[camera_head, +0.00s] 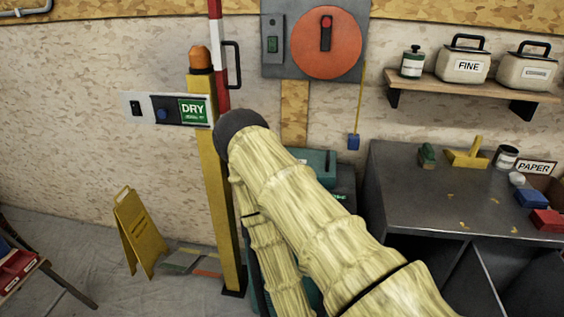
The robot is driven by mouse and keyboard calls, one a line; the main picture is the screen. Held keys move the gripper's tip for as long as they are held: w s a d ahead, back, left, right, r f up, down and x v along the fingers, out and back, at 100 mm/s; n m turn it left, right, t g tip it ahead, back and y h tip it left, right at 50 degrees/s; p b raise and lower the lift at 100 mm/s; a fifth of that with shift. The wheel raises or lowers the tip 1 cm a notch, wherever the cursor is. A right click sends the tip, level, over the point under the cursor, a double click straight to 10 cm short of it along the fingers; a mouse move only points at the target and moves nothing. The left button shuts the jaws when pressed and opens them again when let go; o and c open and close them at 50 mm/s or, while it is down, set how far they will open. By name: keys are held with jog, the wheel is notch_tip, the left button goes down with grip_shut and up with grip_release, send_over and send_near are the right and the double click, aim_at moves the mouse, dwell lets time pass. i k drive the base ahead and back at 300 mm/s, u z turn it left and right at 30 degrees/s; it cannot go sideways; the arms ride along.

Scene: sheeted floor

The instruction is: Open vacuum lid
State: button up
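A teal machine, likely the vacuum (320,160), stands against the wall behind my arm. Only part of its top and a strip of its right side show; most of its front is hidden. I cannot make out a lid edge or latch, nor tell whether the lid is open or shut. My arm, in a cream sleeve, rises from the lower right to a dark rounded joint near the yellow post and bends back down in front of the teal machine. My gripper does not show, so its place relative to the lid cannot be seen.
A yellow post (211,180) with an orange lamp stands left of the machine. A yellow folding sign (140,232) stands on the sheeted floor (125,292). A dark workbench (420,200) with tools is at the right, under a shelf (480,89).

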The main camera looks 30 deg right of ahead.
aim_at(323, 163)
jog(key=k, duration=0.95)
jog(key=z, duration=0.95)
jog(key=i, duration=1)
jog(key=k, duration=1.3)
jog(key=u, duration=0.45)
jog(key=i, duration=1)
jog(key=z, duration=0.35)
